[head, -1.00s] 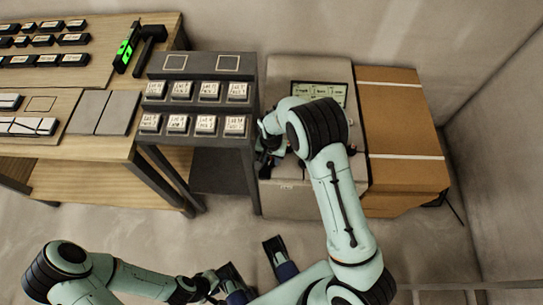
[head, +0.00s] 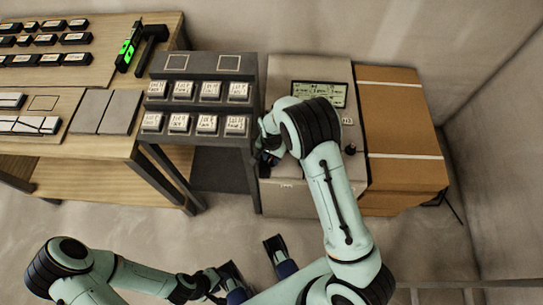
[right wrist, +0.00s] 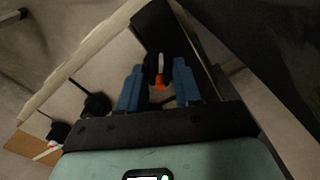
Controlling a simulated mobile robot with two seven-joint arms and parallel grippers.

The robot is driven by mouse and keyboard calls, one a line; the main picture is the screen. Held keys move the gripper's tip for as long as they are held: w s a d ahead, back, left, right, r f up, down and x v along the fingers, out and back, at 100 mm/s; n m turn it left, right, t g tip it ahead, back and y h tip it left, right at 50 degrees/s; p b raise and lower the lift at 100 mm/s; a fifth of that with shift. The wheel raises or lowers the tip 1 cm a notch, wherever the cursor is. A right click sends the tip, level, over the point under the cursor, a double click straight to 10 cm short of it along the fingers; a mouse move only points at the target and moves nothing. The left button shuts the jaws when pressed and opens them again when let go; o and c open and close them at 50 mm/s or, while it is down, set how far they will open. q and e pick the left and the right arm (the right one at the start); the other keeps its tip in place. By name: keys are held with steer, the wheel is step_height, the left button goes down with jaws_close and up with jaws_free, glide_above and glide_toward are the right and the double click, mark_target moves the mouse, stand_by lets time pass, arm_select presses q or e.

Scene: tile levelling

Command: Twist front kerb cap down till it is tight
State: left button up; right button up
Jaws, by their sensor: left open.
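In the right wrist view a small orange piece (right wrist: 160,82) with a thin white stem (right wrist: 160,63) sits between the blue fingers of my right gripper (right wrist: 158,85). It may be the kerb cap; I cannot tell if the fingers touch it. In the head view my right gripper (head: 268,146) is at the left side of a grey cabinet, mostly hidden by its arm, and no cap shows there. My left gripper (head: 258,266) is at the bottom middle, its fingers wide apart and empty, away from the furniture.
The grey cabinet (head: 280,195) has a lit screen (head: 334,90) and a dark knob (head: 350,149). A brown box (head: 405,130) stands right of it. A dark rack (head: 200,65) of labelled blocks and a wooden table (head: 70,95) stand left. The floor in front is clear.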

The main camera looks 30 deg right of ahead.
steer(key=o, duration=0.4)
steer(key=shift+c, duration=0.2)
step_height(320, 180, up, 13)
steer(key=p, duration=0.2)
steer(key=shift+r, duration=0.2)
